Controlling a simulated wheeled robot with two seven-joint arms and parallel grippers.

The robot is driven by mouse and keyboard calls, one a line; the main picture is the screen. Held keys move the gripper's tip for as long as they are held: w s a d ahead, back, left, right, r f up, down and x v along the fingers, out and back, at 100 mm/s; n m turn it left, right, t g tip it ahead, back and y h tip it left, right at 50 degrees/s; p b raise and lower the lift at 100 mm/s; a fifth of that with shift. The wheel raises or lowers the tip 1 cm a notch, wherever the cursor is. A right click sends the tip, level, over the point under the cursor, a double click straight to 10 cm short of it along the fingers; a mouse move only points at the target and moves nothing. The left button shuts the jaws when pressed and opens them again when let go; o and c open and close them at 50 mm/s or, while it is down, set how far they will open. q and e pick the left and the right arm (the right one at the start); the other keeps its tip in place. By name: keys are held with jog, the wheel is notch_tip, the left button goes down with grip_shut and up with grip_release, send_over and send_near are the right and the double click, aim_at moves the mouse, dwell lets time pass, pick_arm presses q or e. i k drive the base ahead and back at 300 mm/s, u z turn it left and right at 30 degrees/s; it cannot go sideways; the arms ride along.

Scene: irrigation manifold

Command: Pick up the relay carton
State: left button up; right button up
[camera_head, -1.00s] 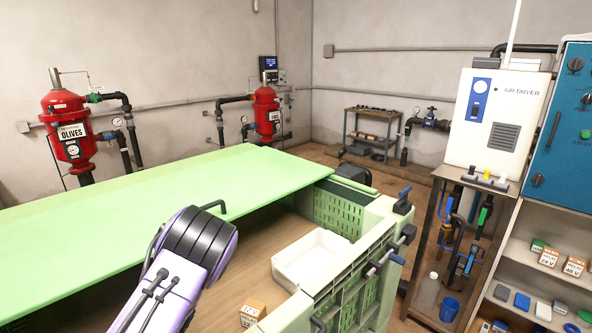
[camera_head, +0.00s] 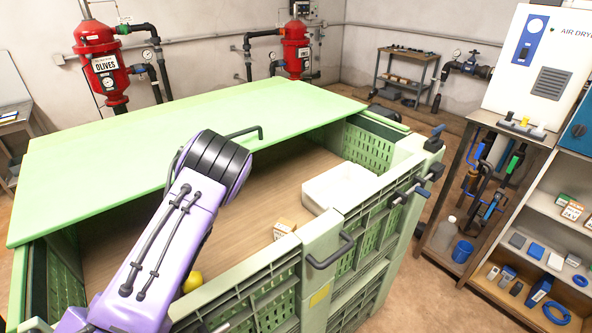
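A small orange-and-white carton (camera_head: 284,228) lies on the brown floor inside the large green crate (camera_head: 266,284), near its front wall. It looks like the cartons on the shelf at right; its print is too small to read, so I cannot tell if it is the relay carton. A purple arm of mine (camera_head: 172,235) with a black ribbed joint reaches over the crate from the lower left, left of the carton. Neither gripper shows in the view.
A green lid (camera_head: 120,150) covers the crate's far part. A white tray (camera_head: 338,186) stands inside, right of the carton. A yellow object (camera_head: 192,282) is partly hidden by my arm. The shelf unit (camera_head: 545,238) at right holds small cartons (camera_head: 571,211) and parts.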

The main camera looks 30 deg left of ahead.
aim_at(283, 227)
jog(key=u, duration=0.35)
jog(key=i, duration=0.45)
jog(key=u, duration=0.4)
